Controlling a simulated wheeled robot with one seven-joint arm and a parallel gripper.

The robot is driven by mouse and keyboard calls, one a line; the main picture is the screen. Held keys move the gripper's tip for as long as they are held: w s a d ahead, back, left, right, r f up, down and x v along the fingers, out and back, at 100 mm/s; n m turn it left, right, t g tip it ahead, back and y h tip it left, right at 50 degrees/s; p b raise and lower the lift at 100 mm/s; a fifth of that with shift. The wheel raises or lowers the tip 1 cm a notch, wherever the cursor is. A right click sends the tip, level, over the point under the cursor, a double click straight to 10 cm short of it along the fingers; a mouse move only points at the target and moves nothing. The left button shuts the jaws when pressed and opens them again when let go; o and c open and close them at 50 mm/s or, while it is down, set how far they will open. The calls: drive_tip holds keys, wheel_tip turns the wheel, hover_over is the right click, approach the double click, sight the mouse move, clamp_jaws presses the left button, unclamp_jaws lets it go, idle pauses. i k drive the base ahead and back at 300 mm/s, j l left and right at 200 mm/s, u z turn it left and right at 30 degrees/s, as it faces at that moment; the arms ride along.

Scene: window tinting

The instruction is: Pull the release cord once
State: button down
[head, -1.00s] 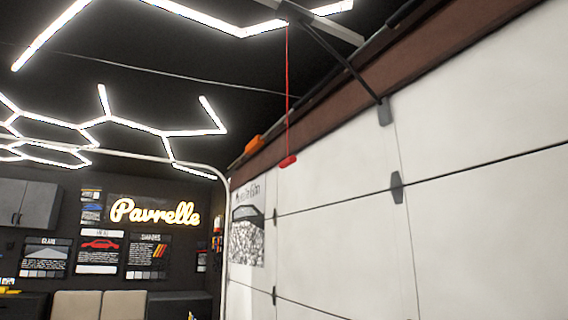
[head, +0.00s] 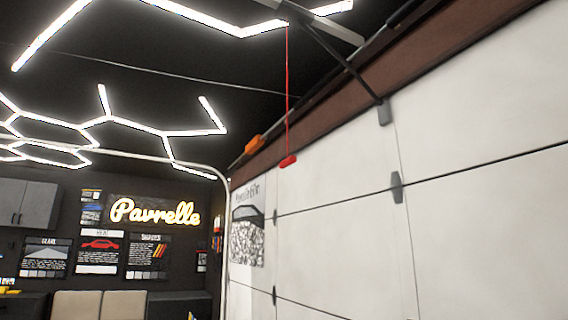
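A dark arm (head: 345,65) slopes from the rail to a bracket on the door. A curved pale track (head: 215,170) runs left of the door. An orange box (head: 253,144) sits above the door's far end.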

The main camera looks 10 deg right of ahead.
sight(290, 160)
drive_tip(key=i+u, duration=0.25)
drive_tip(key=i, duration=0.25)
drive_tip(key=i+l+u, duration=0.25)
drive_tip(key=i, duration=0.3)
drive_tip(key=i+l+u, duration=0.2)
drive_tip(key=i, duration=0.3)
drive_tip(key=i+l+u, duration=0.25)
drive_tip(key=i, duration=0.2)
